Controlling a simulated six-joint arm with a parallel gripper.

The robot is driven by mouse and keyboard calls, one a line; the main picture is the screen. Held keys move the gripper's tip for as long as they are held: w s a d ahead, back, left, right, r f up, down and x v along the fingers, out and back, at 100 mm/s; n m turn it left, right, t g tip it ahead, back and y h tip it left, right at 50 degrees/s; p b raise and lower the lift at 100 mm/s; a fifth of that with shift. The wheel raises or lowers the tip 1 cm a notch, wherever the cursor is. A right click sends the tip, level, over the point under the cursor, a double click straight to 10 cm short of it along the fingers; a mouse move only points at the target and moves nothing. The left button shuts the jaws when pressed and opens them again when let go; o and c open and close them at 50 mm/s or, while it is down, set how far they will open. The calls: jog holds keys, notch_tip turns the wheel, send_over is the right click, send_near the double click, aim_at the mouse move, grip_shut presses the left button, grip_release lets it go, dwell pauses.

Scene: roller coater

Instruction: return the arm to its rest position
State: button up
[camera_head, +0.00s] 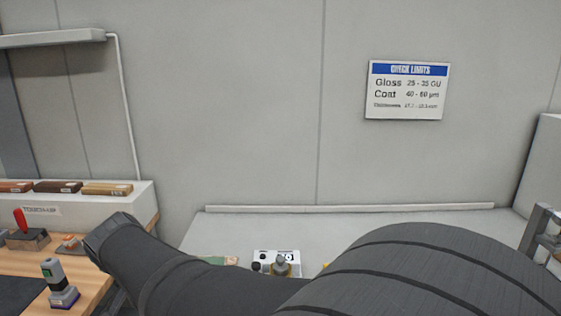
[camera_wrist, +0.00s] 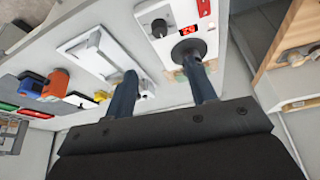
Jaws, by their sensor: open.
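My gripper (camera_wrist: 161,95) shows in the wrist view with two dark blue fingers apart and nothing between them. It is open. In the head view my dark arm crosses the lower part of the picture and hides much of the middle. My gripper does not show in the head view.
A wooden bench (camera_head: 20,265) at left holds a gauge-like device (camera_head: 60,285) and a red-handled tool (camera_head: 22,220). A white shelf (camera_head: 90,200) carries several wood samples. A sign (camera_head: 407,90) hangs on the wall. The wrist view shows a white frame (camera_wrist: 95,52) and an orange-blue item (camera_wrist: 55,85).

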jog(key=x, duration=1.5)
jog(key=shift+f, duration=0.1)
jog(key=shift+d+n+y, duration=0.1)
jog(key=shift+n+y, duration=0.2)
jog(key=shift+n, duration=0.4)
jog(key=shift+w+d+n+y, duration=0.1)
jog(key=shift+n+y, duration=0.8)
jog(key=shift+n, duration=1.6)
jog(key=shift+w+d+n+g+y, duration=0.1)
jog(key=shift+n+g+y, duration=0.35)
jog(key=shift+n, duration=1.1)
jog(key=shift+n+g+y, duration=0.45)
jog(key=shift+n, duration=1.1)
jog(key=shift+o, duration=0.4)
